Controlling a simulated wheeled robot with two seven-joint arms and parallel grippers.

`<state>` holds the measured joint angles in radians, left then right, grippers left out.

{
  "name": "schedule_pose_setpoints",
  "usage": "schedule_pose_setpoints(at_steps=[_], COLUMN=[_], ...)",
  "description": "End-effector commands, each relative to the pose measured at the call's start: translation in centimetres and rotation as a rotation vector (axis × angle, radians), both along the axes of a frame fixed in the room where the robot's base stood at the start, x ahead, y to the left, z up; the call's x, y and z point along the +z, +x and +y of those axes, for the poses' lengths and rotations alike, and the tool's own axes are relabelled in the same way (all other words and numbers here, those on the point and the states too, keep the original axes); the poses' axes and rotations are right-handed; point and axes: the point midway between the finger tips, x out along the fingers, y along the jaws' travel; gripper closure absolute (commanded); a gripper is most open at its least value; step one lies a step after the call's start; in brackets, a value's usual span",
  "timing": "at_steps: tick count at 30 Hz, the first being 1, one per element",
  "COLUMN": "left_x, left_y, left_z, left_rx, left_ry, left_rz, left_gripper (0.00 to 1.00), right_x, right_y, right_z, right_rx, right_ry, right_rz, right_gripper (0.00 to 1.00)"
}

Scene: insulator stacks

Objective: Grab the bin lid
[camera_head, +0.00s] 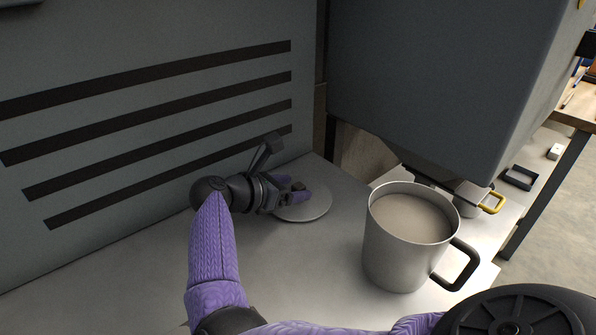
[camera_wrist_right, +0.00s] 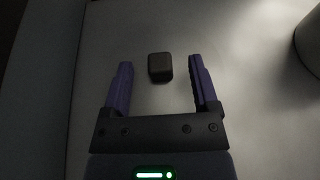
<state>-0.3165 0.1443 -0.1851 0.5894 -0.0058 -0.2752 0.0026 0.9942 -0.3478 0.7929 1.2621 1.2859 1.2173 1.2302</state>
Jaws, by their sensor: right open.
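The bin lid (camera_head: 319,208) looks to be the flat round grey disc lying on the light worktop beside the grey slotted panel. My right gripper (camera_head: 292,190) is over it, low, and covers its left and upper part. In the right wrist view a small dark block-shaped knob (camera_wrist_right: 160,74) shows between the tips of my open right gripper (camera_wrist_right: 160,62), with gaps on both sides. The fingers do not touch it. The lid's rim cannot be made out in the wrist view. My left gripper is not in view.
An open metal container (camera_head: 392,245) with a dark handle and grey contents stands right of the lid. The grey slotted panel (camera_head: 120,60) rises behind my right arm. A large grey box (camera_head: 440,80) overhangs the worktop's back right. The worktop (camera_head: 300,265) left of the container is clear.

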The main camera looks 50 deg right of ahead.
Motion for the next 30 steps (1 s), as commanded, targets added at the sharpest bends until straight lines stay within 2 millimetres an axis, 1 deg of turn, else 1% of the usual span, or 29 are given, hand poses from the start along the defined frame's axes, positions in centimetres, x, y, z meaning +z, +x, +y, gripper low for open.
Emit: schedule_pose_setpoints(at_steps=[1, 2, 3, 5, 6, 8, 9, 12, 23, 26, 29, 30], left_x=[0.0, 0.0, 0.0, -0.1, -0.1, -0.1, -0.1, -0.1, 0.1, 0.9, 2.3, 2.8], left_y=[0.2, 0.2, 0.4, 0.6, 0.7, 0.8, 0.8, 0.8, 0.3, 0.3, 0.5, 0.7], left_z=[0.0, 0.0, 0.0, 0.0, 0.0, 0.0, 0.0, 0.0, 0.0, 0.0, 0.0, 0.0], left_rx=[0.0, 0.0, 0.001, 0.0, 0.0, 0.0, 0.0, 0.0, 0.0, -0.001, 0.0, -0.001], left_ry=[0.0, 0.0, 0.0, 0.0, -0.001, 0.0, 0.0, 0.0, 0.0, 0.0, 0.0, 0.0], left_rz=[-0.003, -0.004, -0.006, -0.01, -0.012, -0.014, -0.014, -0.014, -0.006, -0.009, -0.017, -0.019], left_gripper=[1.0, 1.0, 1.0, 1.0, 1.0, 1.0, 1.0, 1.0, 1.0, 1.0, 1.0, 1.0], right_x=[0.0, 0.0, 0.0, 0.0, 0.0, 0.0, 0.0, 0.0, 0.3, 2.1, 5.5, 7.1], right_y=[0.0, 0.0, 0.0, 0.0, 0.0, 0.0, 0.0, 0.0, 0.0, 0.0, 0.0, 0.0], right_z=[0.0, 0.0, 0.0, 0.0, 0.1, 0.1, 0.1, 0.1, 0.1, 0.1, 0.1, 0.1], right_rx=[0.0, 0.0, 0.0, 0.0, 0.0, 0.0, 0.0, 0.0, 0.0, 0.0, -0.001, -0.001], right_ry=[0.0, 0.0, 0.0, 0.0, 0.001, 0.001, 0.001, 0.001, 0.001, 0.0, 0.001, 0.001], right_rz=[0.0, 0.0, 0.0, 0.0, 0.0, 0.0, 0.0, 0.0, -0.001, -0.006, -0.01, -0.011], right_gripper=[0.24, 0.3, 0.38, 0.51, 0.6, 0.72, 0.81, 1.0, 1.0, 1.0, 1.0, 1.0])
